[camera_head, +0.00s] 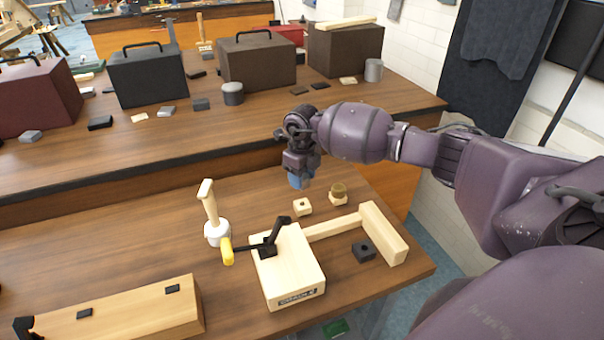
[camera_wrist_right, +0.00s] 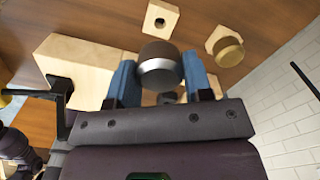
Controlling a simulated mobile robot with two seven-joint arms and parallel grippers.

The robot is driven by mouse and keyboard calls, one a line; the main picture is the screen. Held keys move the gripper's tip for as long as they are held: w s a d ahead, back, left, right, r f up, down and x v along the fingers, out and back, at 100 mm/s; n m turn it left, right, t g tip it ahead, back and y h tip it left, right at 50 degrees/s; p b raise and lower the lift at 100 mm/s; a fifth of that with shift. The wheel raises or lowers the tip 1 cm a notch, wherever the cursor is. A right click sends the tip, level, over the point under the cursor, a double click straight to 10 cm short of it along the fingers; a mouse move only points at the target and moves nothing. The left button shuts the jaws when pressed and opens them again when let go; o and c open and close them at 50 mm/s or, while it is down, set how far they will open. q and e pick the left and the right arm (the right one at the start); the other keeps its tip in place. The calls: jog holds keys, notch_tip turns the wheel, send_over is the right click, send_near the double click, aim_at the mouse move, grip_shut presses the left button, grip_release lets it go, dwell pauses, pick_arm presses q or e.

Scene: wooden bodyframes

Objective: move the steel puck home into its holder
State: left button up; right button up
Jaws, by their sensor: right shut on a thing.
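The steel puck (camera_wrist_right: 160,68) is a short cylinder with a dark top and a bright side. In the wrist view it sits between the blue fingers of my right gripper (camera_wrist_right: 158,85), which is shut on it. In the head view my right gripper (camera_head: 298,182) is above the back of the near bench, and the puck cannot be made out there. A small wooden holder (camera_head: 302,207) with an empty dark hole stands on the bench near the gripper; it also shows in the wrist view (camera_wrist_right: 161,17). My left gripper is not in view.
A brass puck (camera_head: 338,188) sits on another wooden holder beside the empty one. A wooden block with a toggle clamp (camera_head: 290,278), a wooden mallet (camera_head: 382,233) and a black block (camera_head: 363,250) stand in front. A brush-like upright tool (camera_head: 211,208) stands left.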

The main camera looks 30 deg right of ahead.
jog(key=shift+f+b, duration=0.9)
jog(key=shift+f, duration=1.2)
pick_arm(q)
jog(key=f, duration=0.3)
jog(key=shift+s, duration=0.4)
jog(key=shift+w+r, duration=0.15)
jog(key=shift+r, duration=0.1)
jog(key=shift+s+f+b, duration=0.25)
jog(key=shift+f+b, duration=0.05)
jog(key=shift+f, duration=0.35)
pick_arm(e)
jog(key=shift+f, duration=0.8)
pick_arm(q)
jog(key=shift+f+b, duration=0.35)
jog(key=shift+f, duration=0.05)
pick_arm(e)
jog(key=shift+f, duration=0.8)
jog(key=o, duration=1.1)
jog(key=shift+c, duration=0.2)
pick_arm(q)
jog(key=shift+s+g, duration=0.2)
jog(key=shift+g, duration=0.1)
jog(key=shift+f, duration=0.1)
pick_arm(e)
jog(key=shift+f, duration=0.1)
